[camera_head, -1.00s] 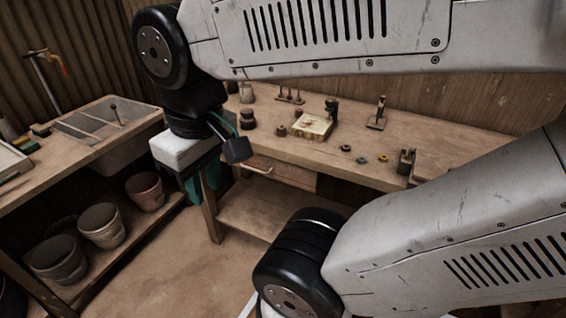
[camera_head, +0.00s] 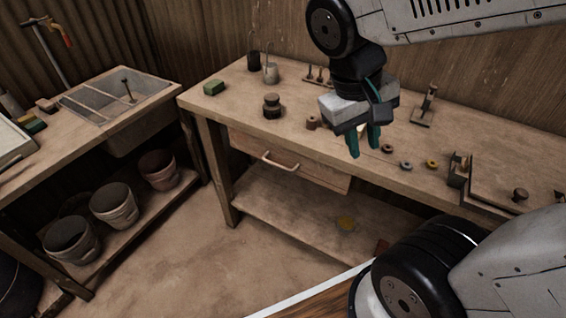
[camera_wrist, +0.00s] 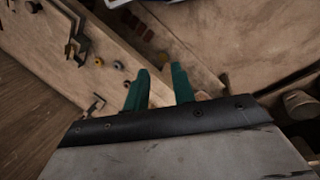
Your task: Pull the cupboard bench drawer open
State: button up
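The wooden bench drawer (camera_head: 322,176) sits under the bench top (camera_head: 232,98) in the head view, and its front looks shut. A pale bar handle (camera_head: 279,165) runs across the front. My gripper (camera_head: 364,148) has two green fingers pointing down, apart, with nothing seen between them. In the head view it is right of the handle and higher in the picture, overlapping the bench top; its distance from the bench front is hard to judge. The wrist view shows the open fingers (camera_wrist: 160,78) against the bench edge; I cannot make out the handle there.
Bench items include a dark jar (camera_head: 271,107), a green block (camera_head: 213,88) and small rings (camera_head: 432,163). A lower shelf (camera_head: 300,212) is under the drawer. At left are a sink (camera_head: 125,92) and several pots (camera_head: 114,205). The floor (camera_head: 200,255) before the bench is clear.

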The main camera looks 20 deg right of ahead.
jog(key=w+f+g+h, duration=0.1)
jog(key=w+f+h, duration=0.35)
jog(key=w, duration=0.25)
jog(key=n+t+h, duration=0.5)
jog(key=n+t, duration=0.3)
jog(key=t, duration=0.3)
send_near(276, 165)
jog(key=f+x, duration=0.1)
jog(key=x, duration=0.9)
jog(key=shift+w+r, duration=0.25)
grip_shut()
